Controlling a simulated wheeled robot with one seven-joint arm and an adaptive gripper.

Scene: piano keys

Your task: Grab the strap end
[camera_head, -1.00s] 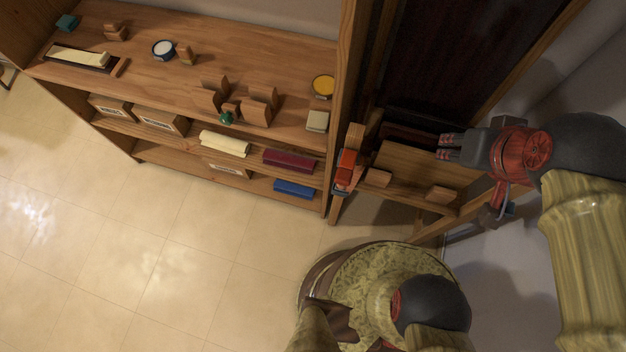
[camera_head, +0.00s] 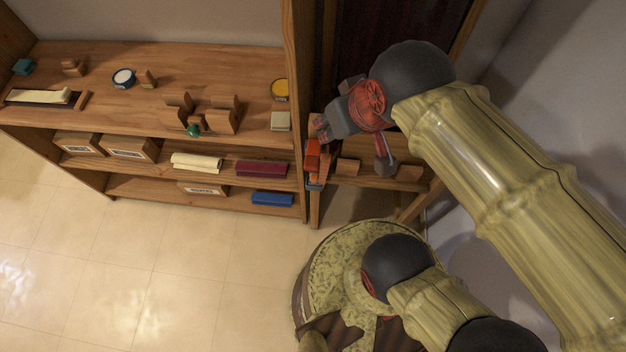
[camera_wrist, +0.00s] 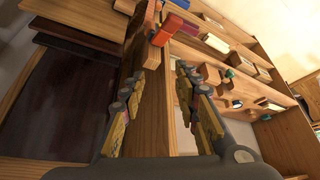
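An orange-red strap-like piece (camera_head: 313,158) hangs at the front of the wooden upright at the shelf's right end. It also shows at the top of the wrist view (camera_wrist: 169,29), with purple and blue parts beside it. I cannot tell exactly which part is the strap end. My gripper (camera_head: 322,128) is just above and behind the orange piece in the head view. In the wrist view my gripper (camera_wrist: 167,64) has its fingers apart with nothing between them. The orange piece lies beyond the fingertips, apart from them.
A wooden shelf unit (camera_head: 222,61) at left holds wooden blocks, round tins and cloth rolls. A wooden upright (camera_head: 296,60) stands close to my gripper. Small wooden blocks (camera_head: 348,166) lie on the lower ledge. The tiled floor (camera_head: 120,260) in front is clear.

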